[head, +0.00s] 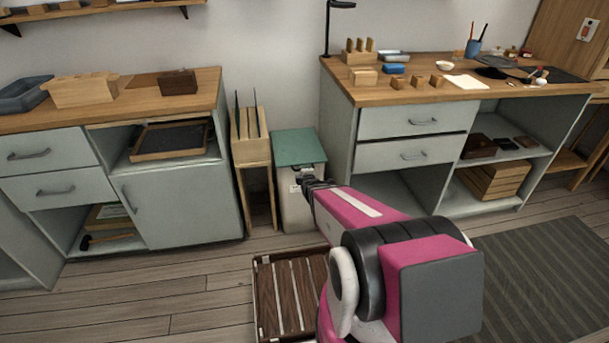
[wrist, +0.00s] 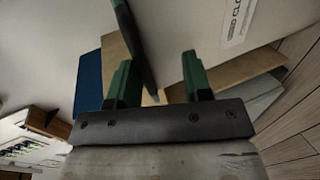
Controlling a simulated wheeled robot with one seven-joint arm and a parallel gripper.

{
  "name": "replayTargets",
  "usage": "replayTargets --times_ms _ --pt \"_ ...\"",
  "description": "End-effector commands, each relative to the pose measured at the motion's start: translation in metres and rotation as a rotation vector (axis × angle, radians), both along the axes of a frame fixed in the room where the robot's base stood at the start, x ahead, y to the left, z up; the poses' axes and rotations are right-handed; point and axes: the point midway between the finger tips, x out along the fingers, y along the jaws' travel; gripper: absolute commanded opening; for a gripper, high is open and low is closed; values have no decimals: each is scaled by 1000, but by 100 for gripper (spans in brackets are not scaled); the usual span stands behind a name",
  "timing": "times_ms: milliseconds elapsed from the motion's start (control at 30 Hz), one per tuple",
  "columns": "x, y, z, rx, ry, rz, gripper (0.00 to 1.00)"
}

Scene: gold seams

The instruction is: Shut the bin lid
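The bin (head: 299,212) is a pale grey box on the floor between two cabinets, with a green lid (head: 298,147) at its top. From this angle I cannot tell how far the lid stands open. My gripper (head: 318,184) is at the bin's upper front, partly hidden by my arm. In the wrist view my gripper (wrist: 158,64) is open, its two green fingers apart. A thin dark green strip (wrist: 135,45) runs in the gap between them; it may be the lid's edge, and contact is unclear. A pale surface with a printed label (wrist: 238,20) lies beyond.
A narrow wooden stand (head: 252,152) is close on the bin's left. The left cabinet (head: 178,207) and the right workbench (head: 340,140) flank the gap. A slatted wooden crate (head: 290,296) lies on the floor in front, beside my arm. Bare floor (head: 190,290) is at left.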

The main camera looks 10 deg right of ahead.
Motion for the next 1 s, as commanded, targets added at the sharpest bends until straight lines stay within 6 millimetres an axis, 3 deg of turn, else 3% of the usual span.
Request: replayTargets --times_ms 267,800,1000 --pt "-15 0 3 1 8 0 38" --pt "-98 0 33 0 2 0 38" --pt "-103 0 35 0 0 0 38"
